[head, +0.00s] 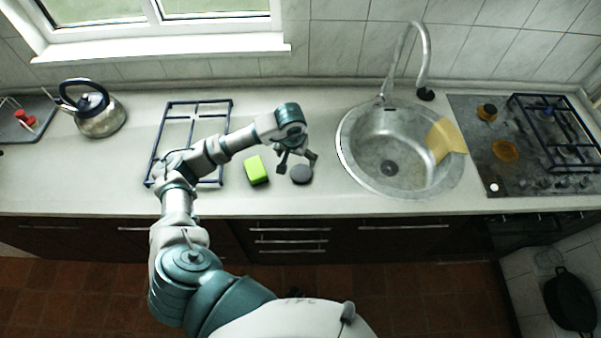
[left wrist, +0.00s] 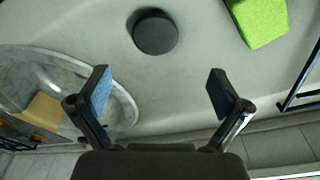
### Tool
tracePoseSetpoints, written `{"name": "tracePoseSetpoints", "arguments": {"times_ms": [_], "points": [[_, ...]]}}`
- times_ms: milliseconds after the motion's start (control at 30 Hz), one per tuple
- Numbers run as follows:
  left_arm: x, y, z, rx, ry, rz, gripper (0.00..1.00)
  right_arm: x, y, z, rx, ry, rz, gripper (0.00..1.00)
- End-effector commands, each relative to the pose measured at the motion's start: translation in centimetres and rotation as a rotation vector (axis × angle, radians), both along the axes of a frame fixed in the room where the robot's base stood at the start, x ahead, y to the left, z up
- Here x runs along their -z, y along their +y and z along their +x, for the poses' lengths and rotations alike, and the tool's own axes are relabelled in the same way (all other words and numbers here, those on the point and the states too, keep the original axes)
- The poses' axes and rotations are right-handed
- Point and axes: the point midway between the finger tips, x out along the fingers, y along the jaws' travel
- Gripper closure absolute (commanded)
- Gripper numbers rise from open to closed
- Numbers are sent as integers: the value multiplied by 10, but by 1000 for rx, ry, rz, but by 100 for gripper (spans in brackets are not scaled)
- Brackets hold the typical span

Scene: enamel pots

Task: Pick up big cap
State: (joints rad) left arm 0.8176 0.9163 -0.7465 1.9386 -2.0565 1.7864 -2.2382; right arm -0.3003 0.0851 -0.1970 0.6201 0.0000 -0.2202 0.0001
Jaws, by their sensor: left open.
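A dark grey round cap (head: 301,174) lies flat on the pale countertop, between a green sponge and the sink. It also shows in the left wrist view as a dark disc (left wrist: 155,33), near the top centre. My left gripper (head: 298,157) is just behind and above the cap in the head view. In the left wrist view its two fingers (left wrist: 158,92) are wide apart with nothing between them, and the cap lies beyond the fingertips, not touching them. My right gripper is not in view.
The green sponge (head: 256,170) lies left of the cap. A steel sink (head: 352,150) with a tap is to the right, with a yellow cloth or board (head: 446,139) at its edge. A dark metal grate (head: 226,112) and a kettle (head: 99,117) are on the left. The stove (head: 480,150) is far right.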

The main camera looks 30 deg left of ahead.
Motion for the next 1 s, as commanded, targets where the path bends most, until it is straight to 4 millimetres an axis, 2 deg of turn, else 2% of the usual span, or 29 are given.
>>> {"name": "tracePoseSetpoints", "arguments": {"times_ms": [100,233,467,633,800,1000], "points": [[28,-2,3,-1,5,-3,0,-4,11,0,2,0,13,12],[51,-3,7,-1,2,-1,0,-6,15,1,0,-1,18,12],[69,-1,12,-2,0,-3,0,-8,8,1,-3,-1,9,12],[92,0,23,-3,3,-7,0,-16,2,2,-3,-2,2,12],[112,1,27,-1,0,-4,0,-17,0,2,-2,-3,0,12],[115,1,27,1,-2,-4,0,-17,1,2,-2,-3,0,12]]}}
